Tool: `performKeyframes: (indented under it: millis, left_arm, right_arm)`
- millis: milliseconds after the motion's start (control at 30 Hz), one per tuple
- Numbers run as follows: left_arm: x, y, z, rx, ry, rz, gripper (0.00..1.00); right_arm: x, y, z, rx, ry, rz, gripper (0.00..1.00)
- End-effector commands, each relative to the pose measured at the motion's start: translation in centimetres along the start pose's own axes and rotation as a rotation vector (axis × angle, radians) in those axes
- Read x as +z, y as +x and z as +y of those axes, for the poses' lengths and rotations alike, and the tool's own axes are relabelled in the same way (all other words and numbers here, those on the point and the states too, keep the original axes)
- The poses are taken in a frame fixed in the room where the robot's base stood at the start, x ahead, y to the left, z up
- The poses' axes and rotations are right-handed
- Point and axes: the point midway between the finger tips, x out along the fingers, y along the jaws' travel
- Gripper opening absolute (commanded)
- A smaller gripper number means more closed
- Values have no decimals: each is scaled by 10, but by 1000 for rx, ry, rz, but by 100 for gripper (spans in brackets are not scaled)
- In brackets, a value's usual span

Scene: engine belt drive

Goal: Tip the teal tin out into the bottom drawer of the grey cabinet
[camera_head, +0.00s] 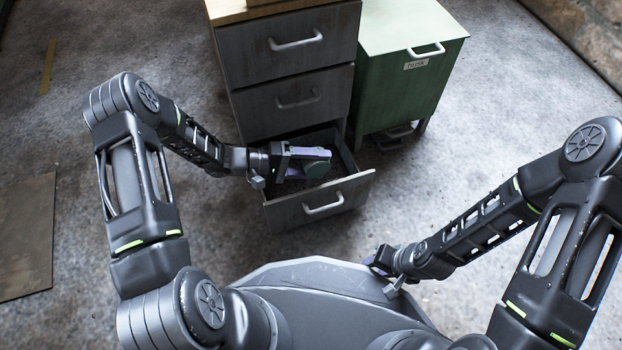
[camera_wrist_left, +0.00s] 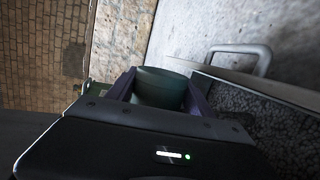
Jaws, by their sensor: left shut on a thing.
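The grey cabinet (camera_head: 288,75) stands ahead with its bottom drawer (camera_head: 352,186) pulled out and its upper two drawers shut. My left gripper (camera_head: 312,160) is over the open drawer, shut on the teal tin (camera_head: 317,169). In the left wrist view the teal tin (camera_wrist_left: 158,88) sits between the two fingers, with the drawer's handle and dark speckled inside to its right. The tin looks tipped on its side in the head view; its mouth and contents cannot be made out. My right gripper (camera_head: 380,262) is low by my base, its fingers mostly hidden.
A green cabinet (camera_head: 400,75) with a white handle and a label stands close to the right of the grey one. A flat brown panel (camera_head: 27,235) lies on the floor at the left. The concrete floor around the drawer is otherwise clear.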

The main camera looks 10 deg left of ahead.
Motion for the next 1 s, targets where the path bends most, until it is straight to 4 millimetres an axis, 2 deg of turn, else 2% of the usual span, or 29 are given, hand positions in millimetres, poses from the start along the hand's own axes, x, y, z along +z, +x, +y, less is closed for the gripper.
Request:
performKeyframes:
  millis: [100, 167, 233, 333, 1000]
  left_arm:
    - [8, 1, -10, -38, 184, 42, 7]
    - [20, -4, 19, -55, 270, 57, 7]
    - [27, -4, 20, -67, 329, 67, 6]
    - [26, -2, 13, -70, 339, 66, 6]
    - [27, -1, 12, -72, 358, 71, 6]
  right_arm:
    - [0, 3, 1, 0, 0, 0, 36]
    - [0, -22, -8, 3, 0, -2, 36]
    - [2, -23, -9, 3, -3, -2, 36]
    - [2, -17, -6, 4, -2, -2, 36]
    - [2, -17, -6, 4, -2, -1, 36]
